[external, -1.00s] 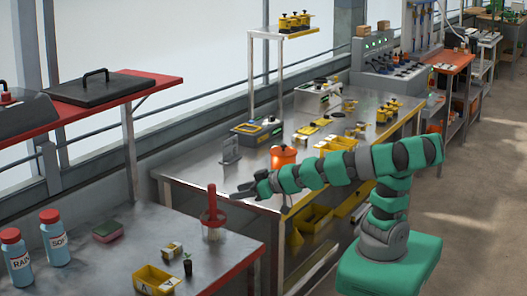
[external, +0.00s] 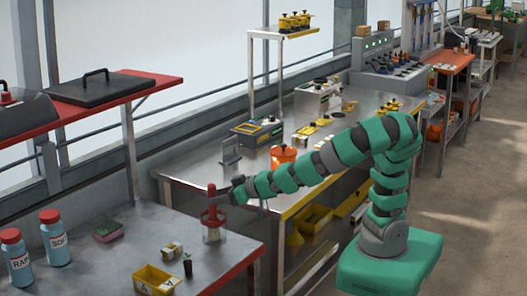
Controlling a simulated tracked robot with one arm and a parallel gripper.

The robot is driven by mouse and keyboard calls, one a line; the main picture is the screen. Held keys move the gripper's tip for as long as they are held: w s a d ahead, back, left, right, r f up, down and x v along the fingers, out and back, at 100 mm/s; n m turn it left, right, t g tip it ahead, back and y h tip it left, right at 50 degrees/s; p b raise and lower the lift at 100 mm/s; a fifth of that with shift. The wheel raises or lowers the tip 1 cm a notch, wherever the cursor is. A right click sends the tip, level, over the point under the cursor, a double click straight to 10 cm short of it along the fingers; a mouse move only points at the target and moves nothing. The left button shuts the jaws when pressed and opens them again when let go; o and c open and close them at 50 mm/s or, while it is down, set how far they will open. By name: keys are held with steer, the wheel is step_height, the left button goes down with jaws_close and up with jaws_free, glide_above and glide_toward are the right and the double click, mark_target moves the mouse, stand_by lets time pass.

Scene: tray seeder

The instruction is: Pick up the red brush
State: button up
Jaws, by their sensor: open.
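The red brush (external: 212,215) stands upright on the near metal table, with its red handle up and pale bristles down. My gripper (external: 226,194) is at the right side of the brush's handle, at about its upper part. Its jaws are open. The fingers are small in this view, and I cannot tell whether they are around the handle or touching it.
The near table (external: 100,262) also holds two blue bottles (external: 55,240) with red caps, a sponge (external: 108,231), a yellow bin (external: 154,280), a small box (external: 172,250) and a seedling pot (external: 187,264). An orange bucket (external: 283,157) stands on the table behind.

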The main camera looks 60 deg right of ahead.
steer(key=shift+b+x, duration=0.75)
steer(key=shift+x, duration=1.7)
steer(key=shift+r, duration=0.2)
steer(key=shift+c, duration=0.3)
jaws_close()
